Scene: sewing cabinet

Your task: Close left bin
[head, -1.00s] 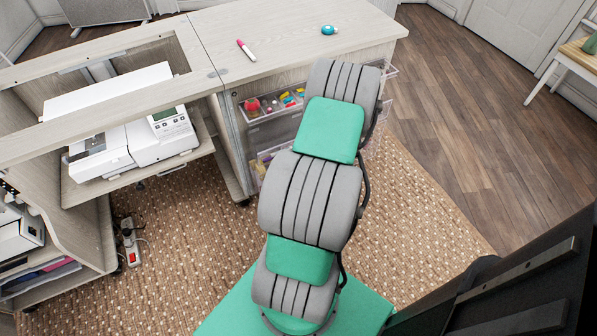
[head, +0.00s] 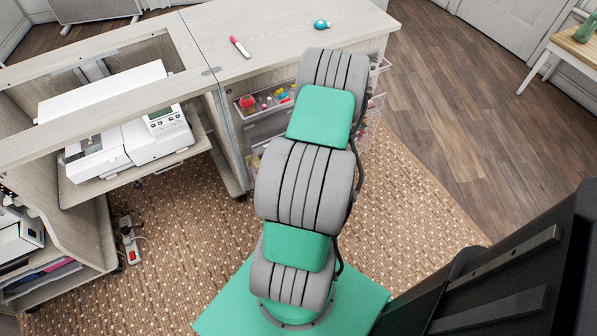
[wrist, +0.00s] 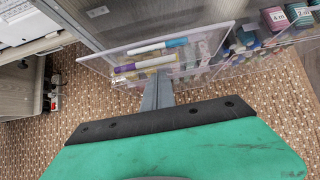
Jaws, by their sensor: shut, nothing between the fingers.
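In the wrist view, a clear bin (wrist: 118,57) with several markers and pens sticks out from the cabinet, left of a second clear bin. My gripper (wrist: 161,80) is shut and empty, its fingers at the bin's clear front wall; I cannot tell whether they touch it. In the head view, an upper-left clear bin (head: 250,114) holds a red ball and small coloured items. Below it, a lower-left bin is mostly hidden by my arm. My gripper is hidden behind my arm in the head view.
Right-hand clear bins (head: 378,66) stick out past the cabinet (head: 270,40). A sewing machine (head: 135,140) sits on a shelf at left. A power strip (head: 131,245) lies on the patterned rug (head: 190,235).

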